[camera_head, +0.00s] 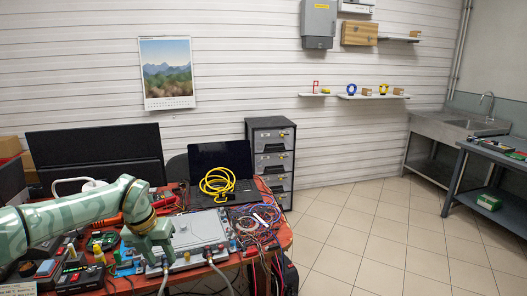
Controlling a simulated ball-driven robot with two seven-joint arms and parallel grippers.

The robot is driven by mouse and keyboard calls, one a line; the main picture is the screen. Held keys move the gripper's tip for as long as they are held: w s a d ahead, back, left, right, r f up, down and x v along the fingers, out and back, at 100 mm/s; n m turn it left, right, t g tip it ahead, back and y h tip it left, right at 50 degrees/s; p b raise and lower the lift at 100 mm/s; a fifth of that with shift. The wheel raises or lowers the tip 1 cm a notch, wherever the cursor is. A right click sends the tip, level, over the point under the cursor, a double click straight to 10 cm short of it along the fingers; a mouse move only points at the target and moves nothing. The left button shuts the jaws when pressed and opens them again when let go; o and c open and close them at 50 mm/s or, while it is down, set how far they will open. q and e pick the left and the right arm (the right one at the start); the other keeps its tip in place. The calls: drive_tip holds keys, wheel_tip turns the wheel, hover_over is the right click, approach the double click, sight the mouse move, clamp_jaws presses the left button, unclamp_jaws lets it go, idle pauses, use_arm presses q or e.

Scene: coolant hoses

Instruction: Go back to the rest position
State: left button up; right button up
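My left arm, patterned pale green with a brass-coloured joint, comes in from the left and bends down over the table. My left gripper (160,260) points down at the front left corner of a grey flat box (198,232). Its fingertips are small and partly hidden, so I cannot tell whether they are open or shut. A pale hose (164,280) hangs just below the gripper; I cannot tell whether they touch. A second pale hose (221,277) runs from the box's front edge. My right gripper is out of view.
The red table (281,236) is crowded with meters, tools and wire bundles (255,222). A laptop (220,160) with a coiled yellow cable (217,183) stands behind the box. A drawer cabinet (271,150) is behind the table. The tiled floor (370,240) to the right is clear.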

use_arm(q)
drive_tip(key=w+d+r+n+t+h, duration=0.3)
drive_tip(key=w+d+r+t+h, duration=0.45)
drive_tip(key=d, duration=0.45)
drive_tip(key=a+f+n+t+y, duration=0.2)
drive_tip(key=a+f+n, duration=0.1)
drive_tip(key=f+n, duration=0.6)
drive_tip(key=a+f+n+t+y, duration=0.2)
drive_tip(key=a+f+n+t, duration=0.15)
drive_tip(key=f+n, duration=0.55)
drive_tip(key=s+a+f+n+g+y, duration=0.2)
drive_tip(key=s+f, duration=0.4)
drive_tip(key=f, duration=0.4)
drive_tip(key=s+a+f+n+g+y, duration=0.2)
drive_tip(key=s+a+f, duration=0.1)
drive_tip(key=s+f, duration=0.55)
drive_tip(key=s+a+f+n+g+y, duration=0.1)
drive_tip(key=s+f+n+g, duration=0.2)
drive_tip(key=s+f, duration=0.75)
drive_tip(key=s+a+f+n+g, duration=0.1)
drive_tip(key=s+f+n+g, duration=0.15)
drive_tip(key=s+f, duration=0.8)
drive_tip(key=s+d+f+n+g, duration=0.1)
drive_tip(key=s+g, duration=0.3)
drive_tip(key=s, duration=2.9)
drive_tip(key=shift+s+d+f+n+g, duration=0.25)
drive_tip(key=shift+d+n+g, duration=0.1)
drive_tip(key=shift+d, duration=0.35)
